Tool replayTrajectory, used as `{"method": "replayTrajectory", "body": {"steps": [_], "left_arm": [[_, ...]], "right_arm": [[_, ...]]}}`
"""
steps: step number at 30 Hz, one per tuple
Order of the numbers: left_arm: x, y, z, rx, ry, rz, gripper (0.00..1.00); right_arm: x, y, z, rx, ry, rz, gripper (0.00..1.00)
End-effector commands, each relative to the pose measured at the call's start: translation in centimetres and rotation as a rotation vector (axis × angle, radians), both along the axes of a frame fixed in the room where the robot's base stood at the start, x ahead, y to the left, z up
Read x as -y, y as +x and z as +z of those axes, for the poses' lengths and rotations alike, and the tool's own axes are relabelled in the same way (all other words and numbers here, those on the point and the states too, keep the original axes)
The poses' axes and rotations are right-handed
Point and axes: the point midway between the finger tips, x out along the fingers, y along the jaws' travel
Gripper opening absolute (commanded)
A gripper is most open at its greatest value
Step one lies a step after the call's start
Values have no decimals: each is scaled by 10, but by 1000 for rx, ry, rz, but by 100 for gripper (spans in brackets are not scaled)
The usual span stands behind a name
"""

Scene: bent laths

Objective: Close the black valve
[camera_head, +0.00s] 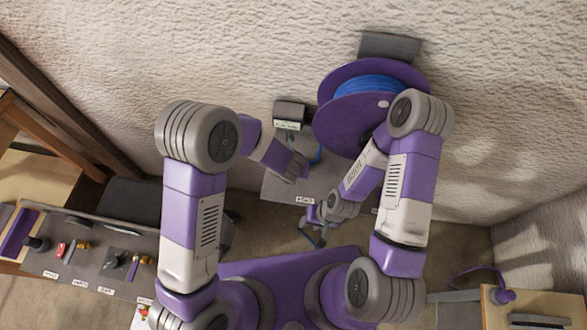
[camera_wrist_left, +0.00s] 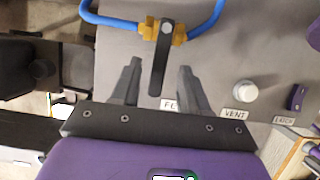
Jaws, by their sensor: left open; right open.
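The black valve (camera_wrist_left: 158,65) shows in the left wrist view as a dark lever on a brass body, with blue hose running to both sides. The lever points toward my gripper, crosswise to the hose ends. My left gripper (camera_wrist_left: 160,70) is open, one finger on each side of the lever; I cannot tell whether either touches. In the head view my left wrist reaches the grey panel (camera_head: 276,180), and its arm hides most of the valve. My right gripper (camera_head: 317,226) is open and apart from the valve, near the panel's front edge.
A white knob (camera_wrist_left: 245,90) labelled VENT and a purple latch (camera_wrist_left: 296,98) sit right of the valve. A purple reel (camera_head: 345,122) with blue hose stands at the wall. Another panel (camera_head: 62,262) with several controls is at left. A wooden table (camera_head: 535,306) is at lower right.

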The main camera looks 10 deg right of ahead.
Motion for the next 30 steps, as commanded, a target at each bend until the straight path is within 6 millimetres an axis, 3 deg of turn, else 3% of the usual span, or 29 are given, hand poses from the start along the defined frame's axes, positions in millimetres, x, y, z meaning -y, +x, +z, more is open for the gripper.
{"method": "replayTrajectory", "body": {"steps": [6, 12, 30], "left_arm": [[-3, -13, 39, 3, -2, 1, 45], [-6, -22, 59, 1, -2, -1, 45], [-7, -24, 61, 2, -1, 0, 45]], "right_arm": [[0, 0, 14, 0, 0, 0, 43], [0, 0, 21, 0, 0, 0, 43], [0, 0, 21, 0, 0, 0, 43]]}}
